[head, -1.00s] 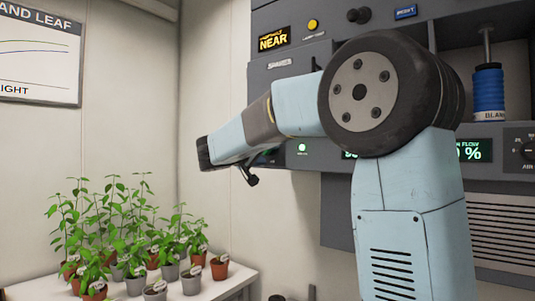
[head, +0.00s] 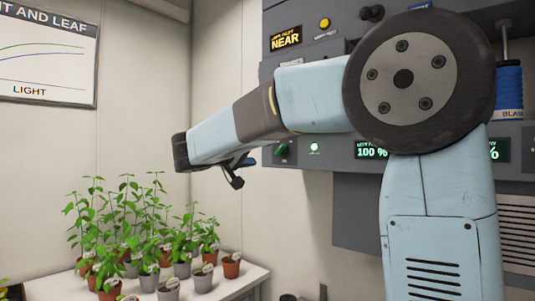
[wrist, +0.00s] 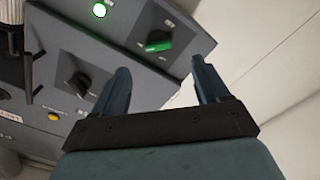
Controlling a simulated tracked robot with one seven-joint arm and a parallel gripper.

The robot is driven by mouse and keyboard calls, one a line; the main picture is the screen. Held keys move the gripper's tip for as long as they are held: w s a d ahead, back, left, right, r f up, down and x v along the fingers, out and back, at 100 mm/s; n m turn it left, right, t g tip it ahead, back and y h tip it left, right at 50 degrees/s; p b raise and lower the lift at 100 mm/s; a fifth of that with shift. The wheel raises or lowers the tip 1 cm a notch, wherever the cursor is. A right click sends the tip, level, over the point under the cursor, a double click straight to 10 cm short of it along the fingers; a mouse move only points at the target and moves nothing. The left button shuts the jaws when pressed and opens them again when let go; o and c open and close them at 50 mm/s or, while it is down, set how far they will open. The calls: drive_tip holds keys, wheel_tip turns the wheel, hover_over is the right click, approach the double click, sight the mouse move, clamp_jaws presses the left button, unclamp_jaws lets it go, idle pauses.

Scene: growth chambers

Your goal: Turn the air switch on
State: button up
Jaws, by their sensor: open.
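My gripper (head: 238,172) is at the left end of the control panel in the head view, mostly hidden by my wrist. In the wrist view its two fingers (wrist: 162,78) are apart with nothing between them. A green rotary switch (wrist: 157,44) on a grey panel face shows just beyond the fingers, apart from them. The same green switch (head: 282,149) is beside my gripper in the head view. Its label is not readable, so I cannot tell if it is the air switch. A lit green lamp (head: 314,147) is right of it.
The grey panel (head: 350,215) carries a yellow button (head: 324,23), a "NEAR" display (head: 286,38) and a "100 %" readout (head: 371,152). A black knob (wrist: 79,83) shows in the wrist view. Potted plants (head: 150,240) stand on a white table at lower left.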

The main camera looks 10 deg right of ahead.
drive_tip(key=shift+v, duration=1.85)
drive_tip(key=s+d+f+n+g+y, duration=0.2)
drive_tip(key=s+d+f+g+y, duration=0.3)
drive_tip(key=s+d+f, duration=0.75)
drive_tip(key=s+a+f+y, duration=0.1)
drive_tip(key=s+f+y, duration=0.8)
drive_tip(key=s+f, duration=0.4)
drive_tip(key=shift+s+a+f+y, duration=0.15)
drive_tip(key=shift+s+f+y, duration=0.15)
drive_tip(key=shift+s, duration=1.5)
